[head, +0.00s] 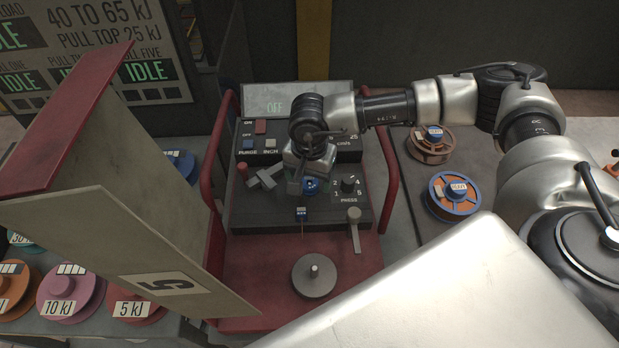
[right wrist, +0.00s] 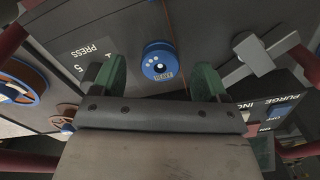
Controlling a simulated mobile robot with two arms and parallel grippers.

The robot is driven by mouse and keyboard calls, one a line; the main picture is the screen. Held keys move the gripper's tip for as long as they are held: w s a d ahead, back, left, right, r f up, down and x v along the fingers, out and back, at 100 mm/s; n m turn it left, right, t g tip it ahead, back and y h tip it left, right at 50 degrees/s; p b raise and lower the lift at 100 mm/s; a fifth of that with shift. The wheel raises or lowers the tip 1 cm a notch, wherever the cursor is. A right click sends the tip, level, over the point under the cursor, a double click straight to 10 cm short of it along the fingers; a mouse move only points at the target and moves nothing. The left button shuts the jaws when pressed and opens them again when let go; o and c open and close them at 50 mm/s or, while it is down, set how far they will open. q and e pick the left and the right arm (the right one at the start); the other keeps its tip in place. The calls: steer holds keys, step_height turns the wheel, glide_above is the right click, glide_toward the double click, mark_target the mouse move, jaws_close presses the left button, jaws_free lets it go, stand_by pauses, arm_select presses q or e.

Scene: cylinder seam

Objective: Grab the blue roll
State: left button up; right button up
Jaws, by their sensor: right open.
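The blue roll (head: 311,187) is small and sits on the sloped dark panel of the red-framed machine, partly hidden by my right gripper (head: 303,184). In the right wrist view the blue roll (right wrist: 160,62) shows its round face with white dots and a small yellowish label. My right gripper (right wrist: 160,82) is open, with one green finger to each side below the roll in the picture. The roll looks apart from both fingers, and nothing is between them. My left gripper is not in view.
The control panel (head: 260,211) carries a grey T-handle (head: 266,178), a phase knob (head: 348,184) and a lever (head: 354,228) close around the roll. A tilted board (head: 120,250) blocks the left.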

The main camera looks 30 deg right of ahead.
steer(key=shift+f, duration=0.75)
steer(key=c, duration=1.1)
steer(key=shift+o, duration=0.2)
steer(key=shift+r, duration=0.1)
